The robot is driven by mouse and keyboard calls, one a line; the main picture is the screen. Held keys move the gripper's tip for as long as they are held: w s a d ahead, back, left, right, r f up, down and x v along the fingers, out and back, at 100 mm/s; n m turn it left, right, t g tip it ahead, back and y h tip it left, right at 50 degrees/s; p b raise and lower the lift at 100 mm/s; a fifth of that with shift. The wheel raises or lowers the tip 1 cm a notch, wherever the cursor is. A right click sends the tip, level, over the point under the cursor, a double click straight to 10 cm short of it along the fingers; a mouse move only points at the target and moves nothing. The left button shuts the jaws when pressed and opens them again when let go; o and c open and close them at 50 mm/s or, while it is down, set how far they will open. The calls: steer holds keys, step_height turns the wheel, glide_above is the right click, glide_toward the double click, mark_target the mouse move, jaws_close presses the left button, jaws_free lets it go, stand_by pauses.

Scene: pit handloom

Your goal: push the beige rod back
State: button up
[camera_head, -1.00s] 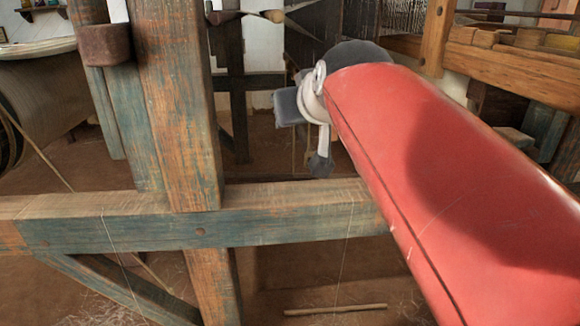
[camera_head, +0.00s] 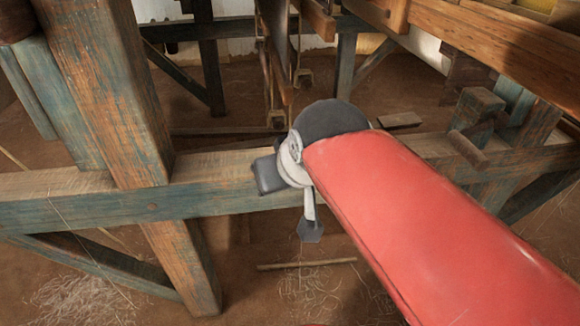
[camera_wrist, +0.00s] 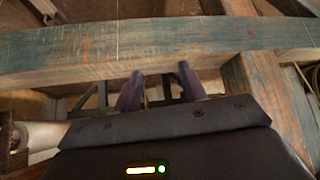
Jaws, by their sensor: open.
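A thin beige rod (camera_head: 307,264) lies on the earth floor in front of the blue-green cross beam, left of my red arm. A short tan round peg (camera_head: 467,148) sticks out by the small posts at the right; I cannot tell which is the task's rod. A pale cylinder (camera_wrist: 40,133) with a brown end shows at the lower left of the wrist view. My gripper (camera_wrist: 160,82) shows two purplish fingers apart, with nothing between them. They overlap the beam's edge in that view; contact cannot be told. My arm hides part of the head view.
The cross beam (camera_head: 225,190) runs across the middle and meets a thick worn post (camera_head: 110,100) at the left. It also spans the wrist view (camera_wrist: 150,45). Loom timbers (camera_head: 510,50) crowd the upper right.

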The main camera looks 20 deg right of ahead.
steer(key=shift+s+f, duration=0.1)
steer(key=shift+c, duration=0.3)
steer(key=c, duration=0.7)
steer(key=shift+w, duration=0.25)
jaws_close()
steer(key=w+d+r+m+t+y+b, duration=0.2)
steer(key=w+r+m+t+y+b, duration=0.35)
steer(key=w+r+m, duration=0.55)
steer(key=w+d+r+m+t+y+b, duration=0.1)
steer(key=w+d+r+t+y+b, duration=0.1)
steer(key=d+r, duration=0.35)
steer(key=w+d+r+m+t+y+b, duration=0.2)
steer(key=r, duration=0.7)
steer(key=w+a+r+p, duration=0.2)
steer(key=w+a, duration=0.6)
steer(key=w, duration=0.1)
steer(key=shift+a+r, duration=0.3)
steer(key=shift+a, duration=0.05)
